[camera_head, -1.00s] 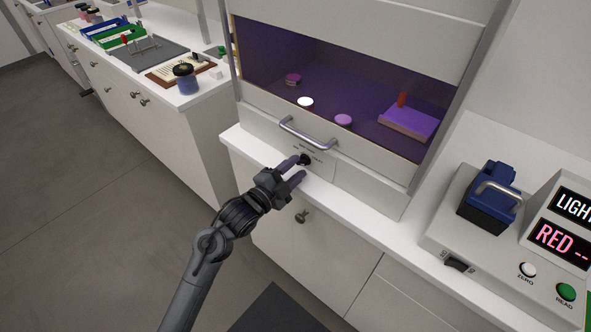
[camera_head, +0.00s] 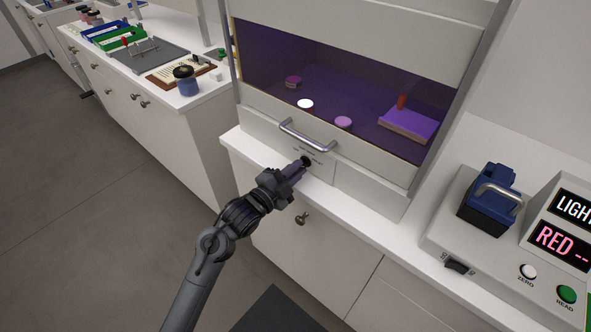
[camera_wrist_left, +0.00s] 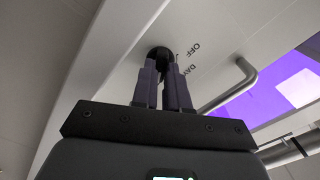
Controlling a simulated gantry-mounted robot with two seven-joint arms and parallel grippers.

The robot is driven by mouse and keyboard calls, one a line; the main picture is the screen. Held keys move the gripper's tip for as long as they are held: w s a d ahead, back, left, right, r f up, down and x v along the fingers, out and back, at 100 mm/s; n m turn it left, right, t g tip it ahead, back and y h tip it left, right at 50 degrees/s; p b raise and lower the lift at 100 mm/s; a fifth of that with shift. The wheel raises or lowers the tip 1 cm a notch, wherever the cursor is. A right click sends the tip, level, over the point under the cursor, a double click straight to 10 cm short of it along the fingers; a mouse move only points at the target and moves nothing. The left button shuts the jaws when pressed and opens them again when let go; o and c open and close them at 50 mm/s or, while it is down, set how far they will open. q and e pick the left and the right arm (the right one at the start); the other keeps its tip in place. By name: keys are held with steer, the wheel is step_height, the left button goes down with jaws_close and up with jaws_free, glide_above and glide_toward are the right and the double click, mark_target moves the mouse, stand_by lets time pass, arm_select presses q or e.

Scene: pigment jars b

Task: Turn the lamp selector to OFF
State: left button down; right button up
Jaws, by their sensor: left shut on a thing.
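The lamp selector is a small black knob (camera_head: 306,160) on the front panel of the purple-lit cabinet, below its handle. In the left wrist view the knob (camera_wrist_left: 160,54) sits between the tips of my fingers, with the labels OFF (camera_wrist_left: 196,49) and DAY beside it. Its pointer is mostly hidden, so I cannot tell its setting. My left gripper (camera_head: 300,167) is shut on the knob; it also shows in the left wrist view (camera_wrist_left: 162,72). My right gripper is not in view.
A metal handle (camera_head: 307,137) runs just above the knob. A meter with a blue-black holder (camera_head: 488,200) stands at right. The floor at left is clear.

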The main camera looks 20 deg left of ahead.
arm_select(q)
steer(key=shift+r+n+p, duration=0.15)
steer(key=shift+n+p, duration=0.15)
steer(key=shift+p, duration=0.25)
steer(key=n+p, duration=0.9)
steer(key=p, duration=0.2)
steer(key=shift+r, duration=0.1)
steer(key=shift+n+p, duration=1)
steer(key=n+p, duration=0.2)
steer(key=n, duration=0.1)
steer(key=shift+a+n+p, duration=0.1)
steer(key=shift+n+p, duration=0.2)
steer(key=shift+p, duration=0.1)
steer(key=n+p, duration=0.1)
steer(key=n, duration=0.1)
steer(key=shift+n+p, duration=0.35)
steer(key=shift+n, duration=0.05)
steer(key=n+p, duration=0.1)
steer(key=n, duration=0.2)
steer(key=shift+p, duration=0.4)
steer(key=shift+f+n+p, duration=0.25)
steer(key=shift+n+p, duration=0.3)
steer(key=shift+n, duration=0.75)
